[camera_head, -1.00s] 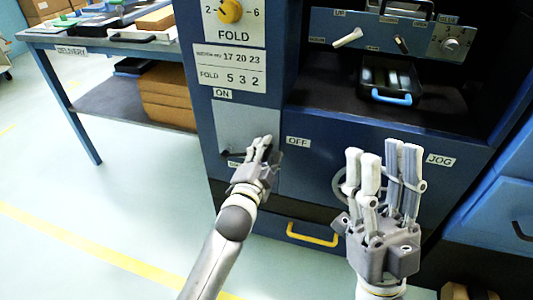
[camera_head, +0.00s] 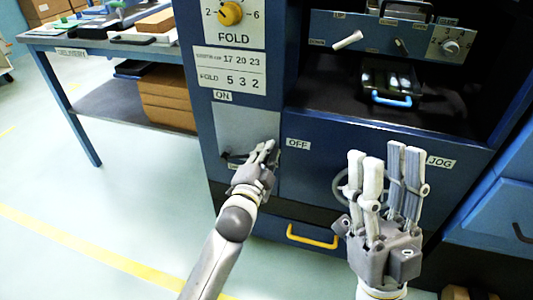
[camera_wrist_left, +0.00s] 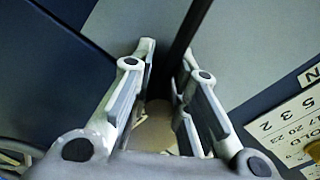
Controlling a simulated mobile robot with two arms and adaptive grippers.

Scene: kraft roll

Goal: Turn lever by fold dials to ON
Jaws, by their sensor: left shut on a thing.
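The grey lever plate (camera_head: 245,124) is on the blue machine's front, with an ON label (camera_head: 222,96) at its upper left and an OFF label (camera_head: 298,144) to its right. My left gripper (camera_head: 266,150) is at the plate's lower right, near the OFF label. In the left wrist view, the lever (camera_wrist_left: 190,35) is a dark bar over the grey plate that runs down between the fingers of my left gripper (camera_wrist_left: 162,75), which is shut on it. The lever's gripped end is largely hidden. My right gripper (camera_head: 387,165) is open and empty in front of the machine.
The yellow FOLD dial (camera_head: 230,13) and a number card (camera_head: 229,70) are above the plate. A yellow drawer handle (camera_head: 312,236) is below. A handwheel (camera_head: 345,187) is partly behind my right gripper. A delivery table (camera_head: 80,42) stands left, with open floor before it.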

